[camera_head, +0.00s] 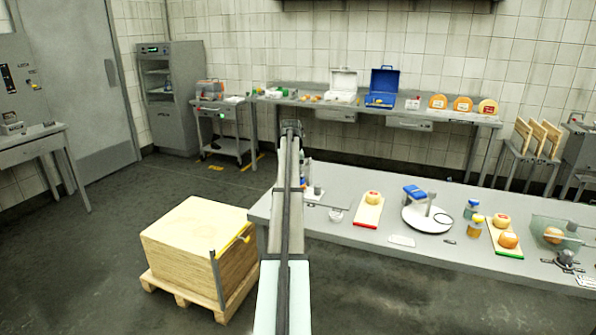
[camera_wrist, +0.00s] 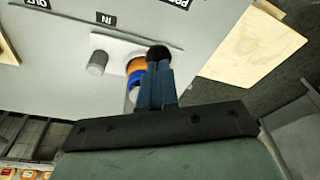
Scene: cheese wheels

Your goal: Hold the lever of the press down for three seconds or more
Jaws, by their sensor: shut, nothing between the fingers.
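In the wrist view, the press appears to be the small device on a white base plate (camera_wrist: 105,42) on the grey table. It has a grey cylinder (camera_wrist: 97,62), an orange part (camera_wrist: 136,66) and a blue part beside it. A black round knob (camera_wrist: 157,52), seemingly the lever's end, shows right at my fingertips. My gripper (camera_wrist: 157,74) is shut with nothing between its fingers. I cannot tell whether it touches the knob. In the head view, my arm hides most of the device, and only part of its plate (camera_head: 314,193) shows beside the arm.
The table (camera_head: 345,178) holds a red-edged board (camera_head: 368,215), a white round stand (camera_head: 425,222) and several jars and cheeses to the right.

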